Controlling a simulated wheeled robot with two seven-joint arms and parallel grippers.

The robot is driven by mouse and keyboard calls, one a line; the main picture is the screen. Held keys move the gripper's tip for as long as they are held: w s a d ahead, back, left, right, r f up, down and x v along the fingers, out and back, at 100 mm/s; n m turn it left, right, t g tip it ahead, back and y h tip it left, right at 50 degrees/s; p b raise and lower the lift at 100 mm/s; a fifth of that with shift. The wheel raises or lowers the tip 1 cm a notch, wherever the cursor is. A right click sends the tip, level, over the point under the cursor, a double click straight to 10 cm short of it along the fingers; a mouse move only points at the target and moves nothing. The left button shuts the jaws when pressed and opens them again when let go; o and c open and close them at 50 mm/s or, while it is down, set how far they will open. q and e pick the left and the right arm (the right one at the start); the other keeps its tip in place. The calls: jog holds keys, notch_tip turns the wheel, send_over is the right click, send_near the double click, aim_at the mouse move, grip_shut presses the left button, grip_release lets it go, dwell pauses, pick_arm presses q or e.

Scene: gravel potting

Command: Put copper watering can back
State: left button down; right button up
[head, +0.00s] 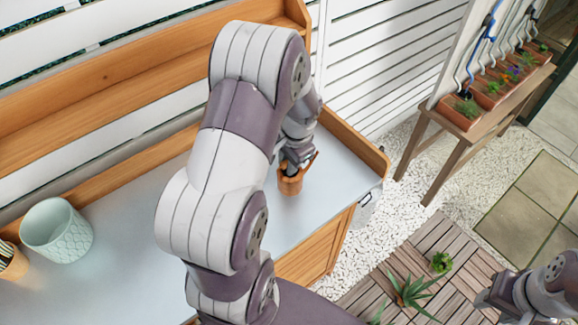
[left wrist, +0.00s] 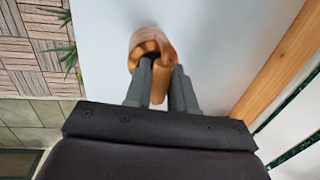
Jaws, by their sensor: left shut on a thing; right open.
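The copper watering can (head: 290,182) is near the right end of the potting bench's grey top (head: 340,180). It looks upright; whether its base touches the top is hard to tell. My left gripper (head: 293,166) is above it in the head view. In the left wrist view the can (left wrist: 150,45) is at the fingertips, and my left gripper (left wrist: 161,82) is shut on part of it. My left arm covers the middle of the bench. My right gripper (head: 488,300) is at the lower right, away from the bench, open and apart from everything.
A pale green pot (head: 57,231) stands at the bench's left, beside a wooden cup (head: 12,262) at the frame edge. A wooden rim (head: 355,142) bounds the bench's right end. Plants (head: 408,290) stand on the deck below. A planter stand (head: 440,125) is at the upper right.

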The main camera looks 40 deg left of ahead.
pick_arm(q)
jog(key=f, duration=0.2)
jog(key=shift+s+d+f, duration=0.25)
jog(key=shift+f, duration=0.15)
jog(key=shift+w+a+f, duration=0.1)
jog(key=shift+f, duration=0.15)
jog(key=c, duration=0.9)
grip_release()
jog(key=shift+r, duration=0.1)
jog(key=shift+c, duration=0.2)
notch_tip(320, 180, up, 12)
jog(key=d, duration=0.2)
jog(key=s+d+f+n+t+h, duration=0.1)
jog(key=s+d+f+n, duration=0.1)
jog(key=s+d, duration=0.6)
jog(key=d+n, duration=0.1)
jog(key=d, duration=0.3)
jog(key=shift+h, duration=0.4)
